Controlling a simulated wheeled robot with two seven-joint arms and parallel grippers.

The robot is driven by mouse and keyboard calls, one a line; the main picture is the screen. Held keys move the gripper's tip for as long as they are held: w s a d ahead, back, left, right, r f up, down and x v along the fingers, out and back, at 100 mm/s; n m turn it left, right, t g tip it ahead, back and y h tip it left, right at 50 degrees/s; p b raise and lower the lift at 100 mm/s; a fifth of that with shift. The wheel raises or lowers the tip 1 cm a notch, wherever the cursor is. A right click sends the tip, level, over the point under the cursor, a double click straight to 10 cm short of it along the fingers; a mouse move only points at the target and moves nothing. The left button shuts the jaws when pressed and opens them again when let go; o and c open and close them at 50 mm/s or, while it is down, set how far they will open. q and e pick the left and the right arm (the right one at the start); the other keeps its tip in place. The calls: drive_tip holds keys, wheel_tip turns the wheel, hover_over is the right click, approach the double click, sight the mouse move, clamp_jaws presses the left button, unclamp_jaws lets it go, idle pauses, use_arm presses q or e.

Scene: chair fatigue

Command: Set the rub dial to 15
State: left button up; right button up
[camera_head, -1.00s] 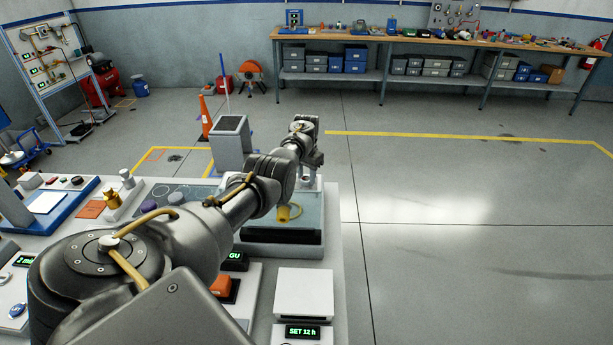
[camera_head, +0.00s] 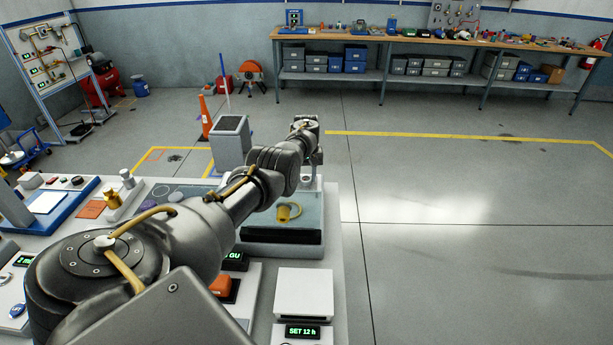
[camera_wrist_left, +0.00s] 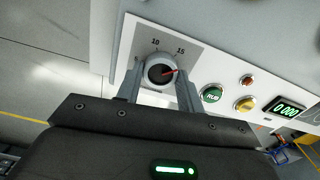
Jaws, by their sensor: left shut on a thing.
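The rub dial (camera_wrist_left: 160,73) shows in the left wrist view as a round grey knob with a dark centre and a red pointer, on a grey scale plate. The marks 10 and 15 are readable above it. The red pointer points right and slightly up, below the 15 mark. My left gripper (camera_wrist_left: 161,88) is shut on the dial, one finger on each side. In the head view the left arm reaches out to the far end of the bench, and its wrist (camera_head: 305,140) hides the dial there. My right gripper is not in view.
Right of the dial are a green RUN button (camera_wrist_left: 212,94), a yellow button (camera_wrist_left: 245,104), a red button (camera_wrist_left: 247,80) and a display (camera_wrist_left: 287,109) reading 0.000. Open floor lies to the right.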

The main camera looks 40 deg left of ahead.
sight(306, 178)
use_arm(q)
drive_tip(key=shift+f+n, duration=0.1)
drive_tip(key=shift+n, duration=1.7)
drive_tip(key=shift+d, duration=0.1)
drive_tip(key=o, duration=1)
drive_tip(key=shift+r, duration=0.35)
wheel_tip(306, 178, up, 10)
drive_tip(key=shift+r, duration=0.1)
